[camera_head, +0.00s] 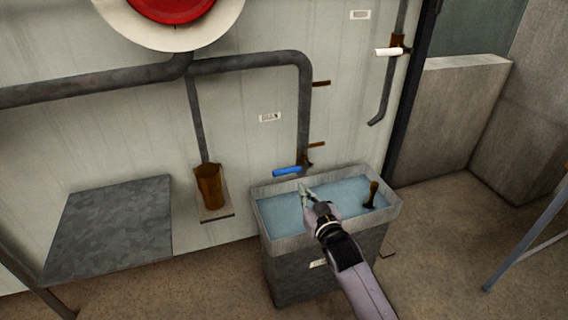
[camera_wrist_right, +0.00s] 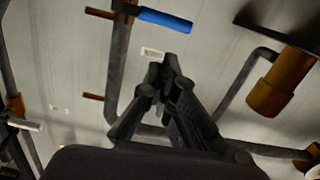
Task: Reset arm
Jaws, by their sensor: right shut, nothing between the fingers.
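My right gripper (camera_head: 305,190) is over the left half of a grey water-filled trough (camera_head: 328,262), below a blue valve handle (camera_head: 287,171). Its fingers are shut and hold nothing. In the right wrist view the gripper (camera_wrist_right: 165,70) also shows with its fingertips together, and the blue handle (camera_wrist_right: 165,20) is beyond them, apart from the tips. My left gripper is not in view.
A brown-handled tool (camera_head: 372,194) stands in the water at the right. A grey metal table (camera_head: 112,225) is at left. Pipes (camera_head: 250,62) and a white handle (camera_head: 389,51) are on the wall.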

